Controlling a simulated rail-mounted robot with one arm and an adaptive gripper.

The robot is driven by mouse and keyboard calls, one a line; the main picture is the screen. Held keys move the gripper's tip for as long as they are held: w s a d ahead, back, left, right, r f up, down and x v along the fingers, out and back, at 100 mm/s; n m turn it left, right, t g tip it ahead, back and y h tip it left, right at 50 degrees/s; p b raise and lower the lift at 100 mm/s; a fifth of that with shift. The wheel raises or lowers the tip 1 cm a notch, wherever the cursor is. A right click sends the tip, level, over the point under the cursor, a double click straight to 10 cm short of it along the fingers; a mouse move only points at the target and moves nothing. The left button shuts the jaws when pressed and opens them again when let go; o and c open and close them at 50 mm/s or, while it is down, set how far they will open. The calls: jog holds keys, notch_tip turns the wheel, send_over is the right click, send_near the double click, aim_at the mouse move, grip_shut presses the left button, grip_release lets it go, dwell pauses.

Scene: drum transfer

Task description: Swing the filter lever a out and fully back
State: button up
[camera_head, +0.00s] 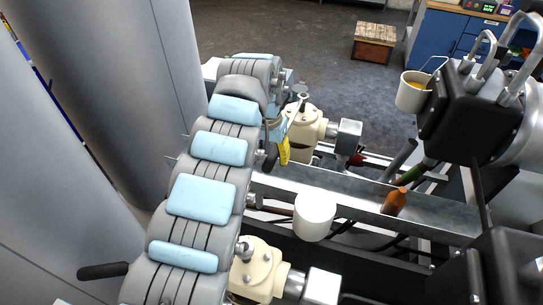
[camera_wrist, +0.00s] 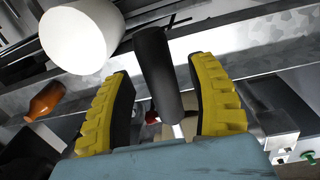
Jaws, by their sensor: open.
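A black lever handle (camera_wrist: 158,75) stands between the yellow fingers of my gripper (camera_wrist: 157,68) in the wrist view. The fingers are apart, with a visible gap on each side of the handle. In the head view my gripper (camera_head: 277,156) is beside the far cream filter housing (camera_head: 299,129), and my arm hides part of it. A second black lever handle (camera_head: 103,271) sticks out at lower left, near the closer cream housing (camera_head: 260,272). No label shows which lever is a.
A white cylinder (camera_head: 314,215) and an orange bottle (camera_head: 395,201) are by the metal rail (camera_head: 345,190). A white cup (camera_head: 412,92) is beside black machinery at right. Large grey drums stand at left. Open floor lies beyond the far housing.

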jog(key=shift+f, duration=0.45)
grip_shut()
